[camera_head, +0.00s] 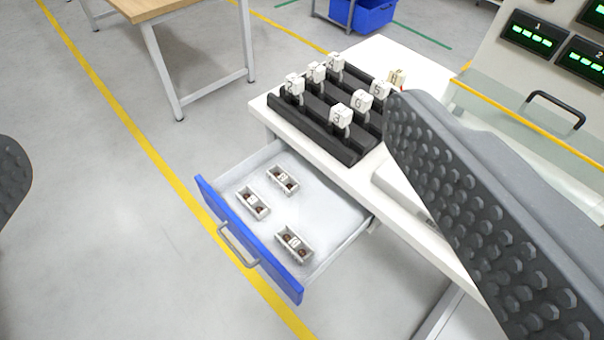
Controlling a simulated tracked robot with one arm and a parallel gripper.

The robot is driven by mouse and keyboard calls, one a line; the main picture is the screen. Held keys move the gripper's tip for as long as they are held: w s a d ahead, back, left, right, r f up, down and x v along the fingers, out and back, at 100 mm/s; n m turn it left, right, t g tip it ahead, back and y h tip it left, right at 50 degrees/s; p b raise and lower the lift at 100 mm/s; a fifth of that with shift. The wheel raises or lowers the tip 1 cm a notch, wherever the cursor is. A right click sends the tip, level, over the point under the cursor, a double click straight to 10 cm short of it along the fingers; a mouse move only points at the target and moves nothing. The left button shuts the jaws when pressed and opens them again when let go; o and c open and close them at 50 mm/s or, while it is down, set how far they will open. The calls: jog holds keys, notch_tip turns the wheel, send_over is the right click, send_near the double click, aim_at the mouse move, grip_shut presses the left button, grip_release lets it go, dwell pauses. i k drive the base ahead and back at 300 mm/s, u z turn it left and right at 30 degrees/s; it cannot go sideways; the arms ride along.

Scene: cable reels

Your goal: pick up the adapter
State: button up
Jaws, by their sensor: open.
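No piece in view is plainly marked as the adapter. Three small grey pieces, each with a white label and dark round spots, lie apart in the open drawer: an upper one (283,179), a left one (252,203) and a lower one (294,244). The drawer (335,206) has a blue front. Several white numbered blocks, such as one marked 3 (341,115), stand in a black rack (315,137) on the white bench. My gripper (208,145) is open and empty, its fingers wide apart. The right finger hides part of the bench and perhaps rack.
A cream block (397,77) stands at the rack's back right. Right of it are a clear panel (500,100) with a yellow edge and green displays (533,36). A wooden table (155,8) and blue bin (372,14) stand behind. Floor left of the drawer is clear.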

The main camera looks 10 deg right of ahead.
aim_at(289, 186)
jog(key=z, duration=0.2)
jog(key=k, duration=0.25)
jog(key=z, duration=0.25)
jog(key=i, duration=1.1)
jog(key=u, duration=0.6)
